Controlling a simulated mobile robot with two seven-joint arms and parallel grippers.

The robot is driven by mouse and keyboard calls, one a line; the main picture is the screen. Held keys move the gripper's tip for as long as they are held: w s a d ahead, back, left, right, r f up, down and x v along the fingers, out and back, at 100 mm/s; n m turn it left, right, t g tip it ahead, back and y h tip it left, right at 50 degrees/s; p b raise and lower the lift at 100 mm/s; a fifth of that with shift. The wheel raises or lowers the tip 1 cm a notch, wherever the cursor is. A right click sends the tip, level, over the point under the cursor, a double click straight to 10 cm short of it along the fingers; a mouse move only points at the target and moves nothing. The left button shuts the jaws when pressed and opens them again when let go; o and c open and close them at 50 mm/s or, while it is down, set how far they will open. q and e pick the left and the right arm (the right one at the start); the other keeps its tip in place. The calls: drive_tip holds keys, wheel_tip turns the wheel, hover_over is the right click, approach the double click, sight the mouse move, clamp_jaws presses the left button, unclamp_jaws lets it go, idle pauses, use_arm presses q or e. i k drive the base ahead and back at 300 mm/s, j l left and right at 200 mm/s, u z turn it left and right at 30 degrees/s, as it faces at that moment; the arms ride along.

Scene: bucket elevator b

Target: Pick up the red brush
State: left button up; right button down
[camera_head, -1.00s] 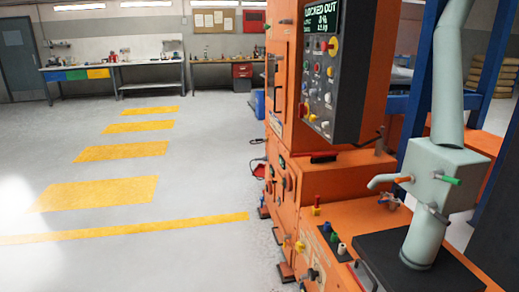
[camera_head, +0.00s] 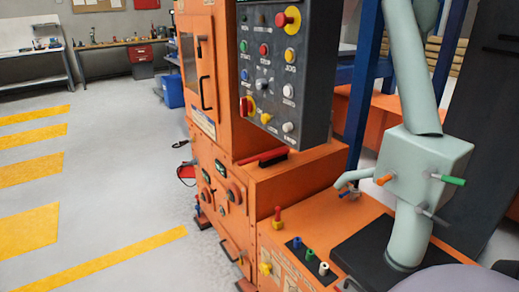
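A long red item with a dark part at its right end, which looks like the red brush (camera_head: 264,157), lies on the orange machine's ledge, just below the dark control panel. It is small in the picture, so its bristles cannot be made out clearly. Neither of my grippers shows in the head view, and nothing is touching the red item.
The control panel (camera_head: 279,85) overhangs the ledge of the orange machine (camera_head: 307,180). A pale green pipe and box (camera_head: 422,165) stand at the right on a black plate. Open grey floor (camera_head: 110,190) with yellow stripes lies at the left.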

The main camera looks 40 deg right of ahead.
sight(275, 156)
drive_tip(key=i, duration=1.15)
drive_tip(key=i+j+z, duration=0.1)
drive_tip(key=i, duration=1.05)
drive_tip(key=i+z, duration=0.15)
drive_tip(key=z, duration=2.3)
